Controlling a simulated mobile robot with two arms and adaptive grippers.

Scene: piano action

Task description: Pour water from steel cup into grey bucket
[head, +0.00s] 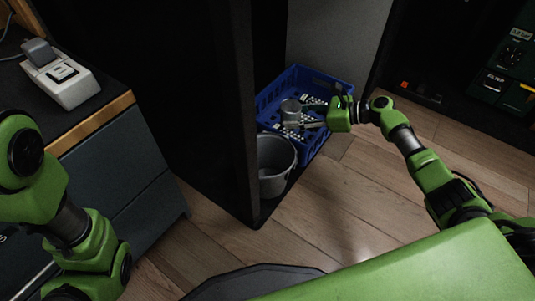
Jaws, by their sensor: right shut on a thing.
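The steel cup (291,112) is a small grey metal cup in the middle of the head view. My right gripper (306,116) is shut on it and holds it over the blue crate area, just above and behind the grey bucket. The grey bucket (276,170) stands on the floor beside a dark panel, which hides its left side. Its open top faces up. I cannot make out any water in the cup or the bucket. Only part of my left arm shows at the left; its gripper is out of the picture.
A blue plastic crate (336,82) stands behind the bucket. A tall dark panel (215,110) rises close at the bucket's left. A dark cabinet (140,165) at the left carries a white power strip (61,77). Wooden floor (345,190) is clear at the front right.

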